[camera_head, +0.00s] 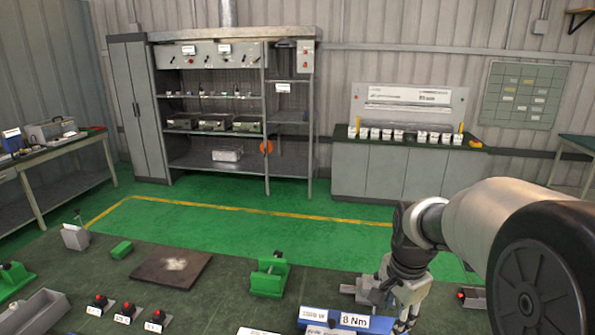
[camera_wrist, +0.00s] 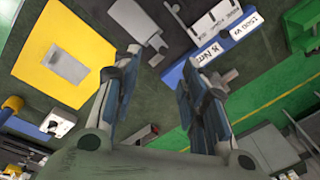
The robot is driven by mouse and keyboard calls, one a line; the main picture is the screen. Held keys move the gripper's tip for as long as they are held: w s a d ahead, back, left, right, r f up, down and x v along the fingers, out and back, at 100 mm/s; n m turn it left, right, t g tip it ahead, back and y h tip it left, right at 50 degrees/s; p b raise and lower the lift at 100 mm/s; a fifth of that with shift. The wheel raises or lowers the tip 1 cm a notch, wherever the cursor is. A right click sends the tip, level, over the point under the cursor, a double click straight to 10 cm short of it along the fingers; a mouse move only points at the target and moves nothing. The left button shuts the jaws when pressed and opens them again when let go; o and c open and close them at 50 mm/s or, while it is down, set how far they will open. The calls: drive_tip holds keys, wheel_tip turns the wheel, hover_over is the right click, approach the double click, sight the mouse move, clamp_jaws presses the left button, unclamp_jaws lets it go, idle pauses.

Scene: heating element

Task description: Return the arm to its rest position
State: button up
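My arm (camera_head: 470,220) comes in from the right edge of the head view and bends down over the dark green bench. My gripper (camera_head: 404,324) hangs near the bench's front, to the right of a blue holder (camera_head: 318,320) with an "8 Nm" label. The blue holder also shows in the wrist view (camera_wrist: 176,72), beyond the right finger. The fingertips are partly cut off at the bottom of the head view.
A green fixture (camera_head: 268,277), a dark plate (camera_head: 171,267) and several red buttons stand on the bench to the left. A grey vise-like block (camera_head: 362,288) is close beside my gripper. A yellow plate (camera_wrist: 60,62) lies left in the wrist view. Shelving (camera_head: 230,155) stands across the floor.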

drive_tip(key=s+a+r+n+t+b, duration=0.1)
drive_tip(key=s+a+n+b, duration=0.1)
drive_tip(key=s+n, duration=0.4)
drive_tip(key=s+a+r+n+t+b, duration=0.2)
drive_tip(key=s+a+n, duration=0.2)
drive_tip(key=s, duration=1.3)
drive_tip(key=n, duration=0.3)
drive_tip(key=shift+s, duration=0.25)
drive_tip(key=shift+r, duration=0.1)
idle(1.0)
